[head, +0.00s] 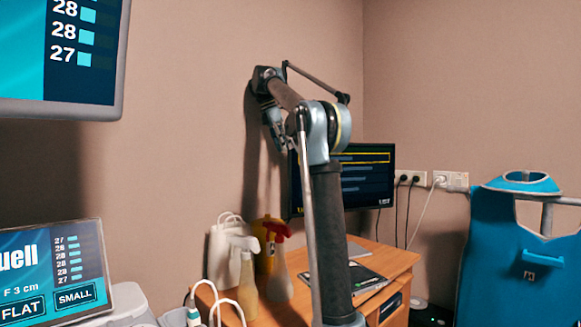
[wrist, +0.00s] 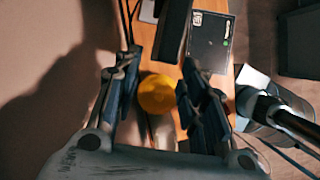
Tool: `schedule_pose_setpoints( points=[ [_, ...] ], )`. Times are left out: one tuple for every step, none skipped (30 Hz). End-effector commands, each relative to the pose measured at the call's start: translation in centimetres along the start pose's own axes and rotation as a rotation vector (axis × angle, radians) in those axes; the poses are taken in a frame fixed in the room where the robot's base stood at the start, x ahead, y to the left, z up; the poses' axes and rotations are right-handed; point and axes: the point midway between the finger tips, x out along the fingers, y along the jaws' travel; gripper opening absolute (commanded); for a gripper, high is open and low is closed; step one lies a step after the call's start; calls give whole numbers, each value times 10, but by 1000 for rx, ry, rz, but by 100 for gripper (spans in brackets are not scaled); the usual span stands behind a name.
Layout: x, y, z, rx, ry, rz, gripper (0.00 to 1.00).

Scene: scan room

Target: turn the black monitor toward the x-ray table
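The black monitor (head: 368,182) stands on the wooden desk in the head view, screen facing my camera, its left part hidden behind my arm. In the wrist view a dark upright slab, likely this monitor seen from above (wrist: 174,28), lies just beyond my fingertips. My gripper (head: 274,126) is raised near the wall, up and left of the monitor. In the wrist view my gripper (wrist: 160,72) has its two fingers spread apart with nothing held between them. The x-ray table cannot be made out in either view.
Spray bottles (head: 277,270) crowd the desk's (head: 383,258) left side. A large screen (head: 62,55) hangs upper left, with a smaller display (head: 50,270) below. Cables run to wall sockets (head: 450,181); a blue apron (head: 510,250) hangs right.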

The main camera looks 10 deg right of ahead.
Motion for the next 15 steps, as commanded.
schedule_pose_setpoints(
  points=[
    [9,0,2,3,0,-1,38],
    [14,-1,2,4,0,-1,38],
    [20,-1,2,5,0,-2,38],
    [25,-1,2,5,0,-2,38],
    [29,-1,3,5,0,-2,38],
    [36,-1,3,5,0,-2,38],
    [41,-1,3,5,0,-2,38],
    [45,-1,3,5,0,-3,38],
    [52,-1,3,5,0,-3,38],
    [56,-2,4,5,0,-3,38],
    [60,-2,4,5,0,-3,38],
    [65,-2,3,6,0,-3,38],
    [68,-2,3,6,0,-3,38],
    [71,-2,3,5,0,-2,38],
    [75,-1,3,5,0,-2,38]
  ],
)
